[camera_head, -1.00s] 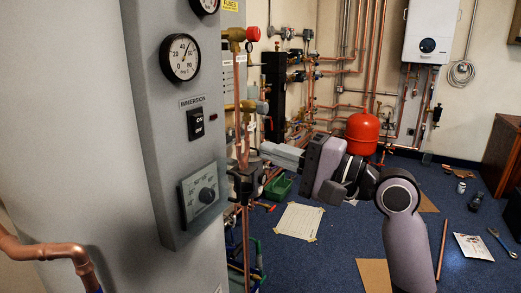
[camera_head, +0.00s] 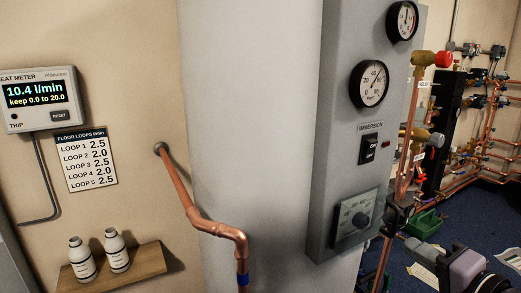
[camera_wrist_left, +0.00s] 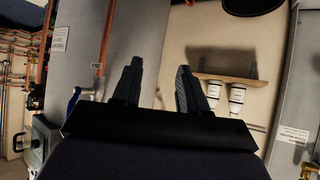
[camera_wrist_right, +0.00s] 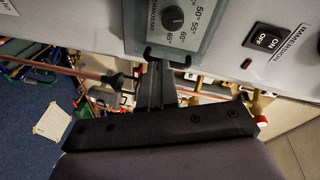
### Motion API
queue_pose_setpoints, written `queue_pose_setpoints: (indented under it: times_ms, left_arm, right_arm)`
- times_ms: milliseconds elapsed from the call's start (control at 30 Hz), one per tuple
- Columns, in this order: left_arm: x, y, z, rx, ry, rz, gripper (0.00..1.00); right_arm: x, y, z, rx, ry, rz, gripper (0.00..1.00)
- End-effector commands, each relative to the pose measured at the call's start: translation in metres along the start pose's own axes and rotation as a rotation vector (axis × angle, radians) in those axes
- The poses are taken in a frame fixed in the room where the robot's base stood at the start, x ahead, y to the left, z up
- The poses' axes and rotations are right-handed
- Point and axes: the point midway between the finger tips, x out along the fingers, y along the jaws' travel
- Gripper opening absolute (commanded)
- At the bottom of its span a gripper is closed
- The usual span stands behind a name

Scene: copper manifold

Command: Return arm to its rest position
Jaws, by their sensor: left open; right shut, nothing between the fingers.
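My right gripper (camera_head: 420,250) is at the lower right of the head view, below the grey immersion panel (camera_head: 330,130). In the right wrist view its fingers (camera_wrist_right: 158,70) are together with nothing between them, and their tips show just under the edge of the thermostat dial plate (camera_wrist_right: 188,40). My left gripper is not in the head view. In the left wrist view its two fingers (camera_wrist_left: 158,72) stand well apart with only empty space between them, facing a wall with a wooden shelf.
A copper pipe (camera_head: 177,190) bends out from the wall at left. Two white bottles (camera_head: 83,260) stand on a wooden shelf (camera_head: 150,261). Valves and copper pipes (camera_head: 405,140) run beside the panel, near my right gripper.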

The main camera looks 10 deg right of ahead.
Motion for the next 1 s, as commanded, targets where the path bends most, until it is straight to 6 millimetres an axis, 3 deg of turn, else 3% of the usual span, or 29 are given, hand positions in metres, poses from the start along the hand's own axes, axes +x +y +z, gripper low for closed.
queue_pose_setpoints:
  times_ms: [100, 200, 300, 400, 500, 600, 1000]
  left_arm:
    - [-0.013, -0.002, -0.017, 0.005, 0.005, -0.007, 0.43]
    - [-0.020, -0.005, -0.026, 0.009, 0.006, -0.013, 0.43]
    - [-0.026, -0.007, -0.032, 0.012, 0.009, -0.017, 0.43]
    - [-0.029, -0.007, -0.035, 0.014, 0.009, -0.019, 0.43]
    - [-0.032, -0.006, -0.034, 0.013, 0.003, -0.019, 0.43]
    - [-0.032, -0.006, -0.034, 0.012, 0.001, -0.019, 0.43]
    - [-0.032, -0.005, -0.033, 0.012, 0.001, -0.018, 0.43]
  right_arm:
    - [0.003, 0.073, 0.049, -0.266, -0.035, 0.182, 0.00]
    - [-0.012, 0.128, 0.101, -0.531, -0.113, 0.290, 0.00]
    - [-0.037, 0.166, 0.153, -0.778, -0.218, 0.344, 0.00]
    - [-0.062, 0.188, 0.197, -0.973, -0.315, 0.352, 0.00]
    - [-0.080, 0.198, 0.226, -1.101, -0.382, 0.339, 0.00]
    - [-0.089, 0.203, 0.242, -1.168, -0.416, 0.326, 0.00]
    - [-0.091, 0.204, 0.245, -1.187, -0.423, 0.322, 0.00]
